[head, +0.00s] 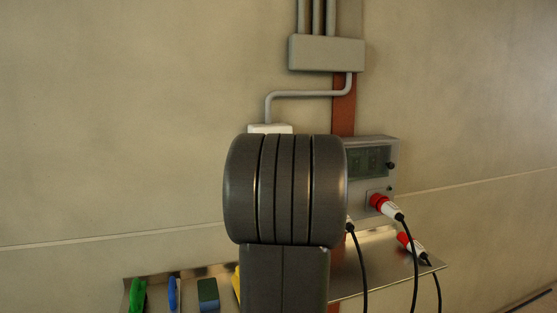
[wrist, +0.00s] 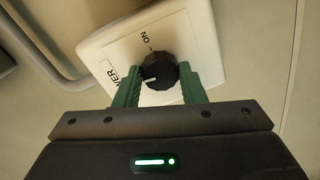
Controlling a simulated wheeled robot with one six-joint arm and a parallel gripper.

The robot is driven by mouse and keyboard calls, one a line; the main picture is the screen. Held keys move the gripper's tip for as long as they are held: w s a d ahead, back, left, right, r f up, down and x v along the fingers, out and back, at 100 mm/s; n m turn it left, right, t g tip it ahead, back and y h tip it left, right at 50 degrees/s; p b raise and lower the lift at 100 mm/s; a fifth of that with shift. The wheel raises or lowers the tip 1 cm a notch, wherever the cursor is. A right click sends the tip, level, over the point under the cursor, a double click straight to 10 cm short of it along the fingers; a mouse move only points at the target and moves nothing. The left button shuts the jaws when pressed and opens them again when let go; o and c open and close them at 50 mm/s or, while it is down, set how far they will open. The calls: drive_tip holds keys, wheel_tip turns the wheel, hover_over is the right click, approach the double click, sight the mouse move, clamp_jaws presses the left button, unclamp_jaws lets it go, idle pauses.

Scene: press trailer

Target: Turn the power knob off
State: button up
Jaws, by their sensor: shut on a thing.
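The power knob (wrist: 160,70) is a black, ribbed dial with a white pointer mark. It sits on a white switch plate (wrist: 112,50) on the wall, with "ON" printed beside it and part of a larger word ending in "ER" at the left. My gripper (wrist: 158,82) has its green fingers on either side of the knob, shut on it. The white pointer lies toward the left of the knob in the wrist view. In the head view only the top of the white switch box (head: 270,129) shows; my arm hides the knob and gripper.
A grey electrical box (head: 370,165) with a red plug (head: 385,205) is at the right. Black cables hang from it over a metal shelf (head: 360,270). Several tools lie at the shelf's left. A grey conduit (head: 305,94) runs above the switch box.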

drive_tip(key=shift+f+n, duration=0.1)
drive_tip(key=shift+n, duration=0.5)
drive_tip(key=o, duration=1)
drive_tip(key=v, duration=1.3)
drive_tip(key=shift+s, duration=0.4)
drive_tip(key=x, duration=1.4)
drive_tip(key=shift+d, duration=0.1)
